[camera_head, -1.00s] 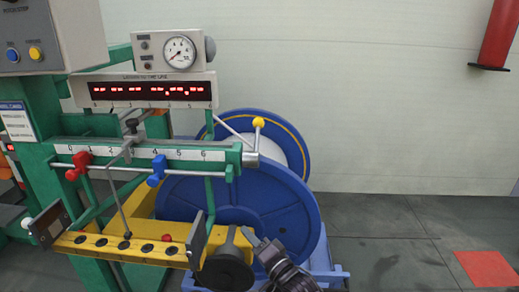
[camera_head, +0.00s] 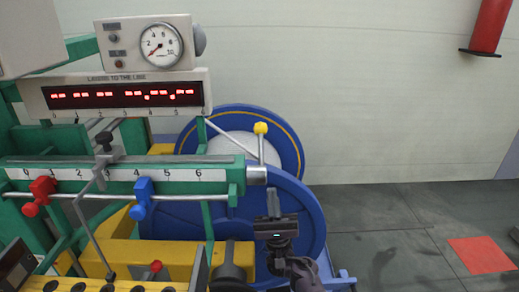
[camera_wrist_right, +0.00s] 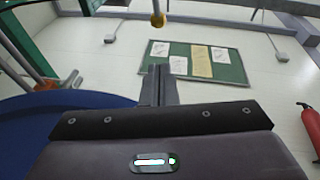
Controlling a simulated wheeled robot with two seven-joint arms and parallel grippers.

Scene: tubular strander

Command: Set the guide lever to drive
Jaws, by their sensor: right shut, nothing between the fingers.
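The guide lever is a thin metal rod with a yellow ball knob (camera_head: 260,128). It stands near upright at the right end of the green scaled rail (camera_head: 130,172), in front of the blue reel. My right gripper (camera_head: 273,193) points upward below and slightly right of the knob, shut and empty, apart from the knob in the picture. In the right wrist view the yellow knob (camera_wrist_right: 158,19) shows at the top, beyond the shut fingers (camera_wrist_right: 160,75). Drive markings for the lever are not legible. My left gripper is not in view.
A red clamp (camera_head: 41,190) and a blue clamp (camera_head: 142,190) sit on the rod below the rail. A display box (camera_head: 120,95) and a dial gauge (camera_head: 160,43) stand above. The blue reel (camera_head: 300,205) is close behind my gripper.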

